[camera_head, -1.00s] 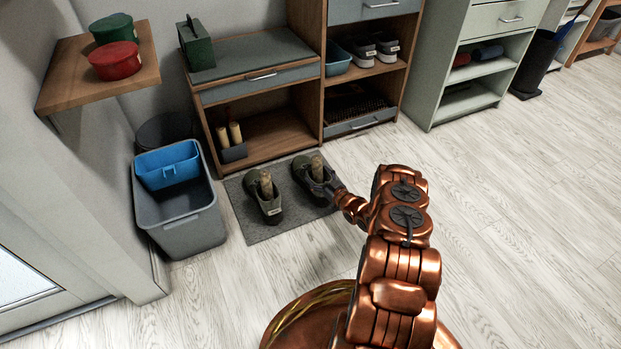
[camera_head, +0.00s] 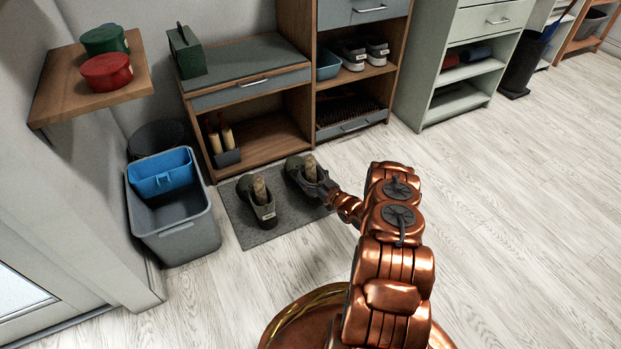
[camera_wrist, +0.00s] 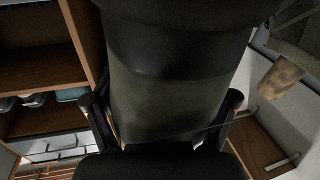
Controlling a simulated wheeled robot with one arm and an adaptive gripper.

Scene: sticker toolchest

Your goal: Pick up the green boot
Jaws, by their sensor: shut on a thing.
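Two dark olive-green boots, each with a tan wooden piece in its top, are at the grey mat in the head view. The left boot (camera_head: 264,211) stands on the mat. My gripper (camera_head: 326,188) is shut on the right boot (camera_head: 295,166), at the side of its upper. In the wrist view this boot (camera_wrist: 165,95) fills the middle, with a finger on either side. It looks slightly raised over the mat, but its underside is hidden. A tan piece (camera_wrist: 281,76) shows at the right of the wrist view.
The grey mat (camera_head: 285,235) lies before a wooden cabinet (camera_head: 262,150). A grey bin with a blue insert (camera_head: 190,240) stands left of it. A shelf (camera_head: 60,95) with a red and a green tin overhangs at upper left. Open floor lies to the right.

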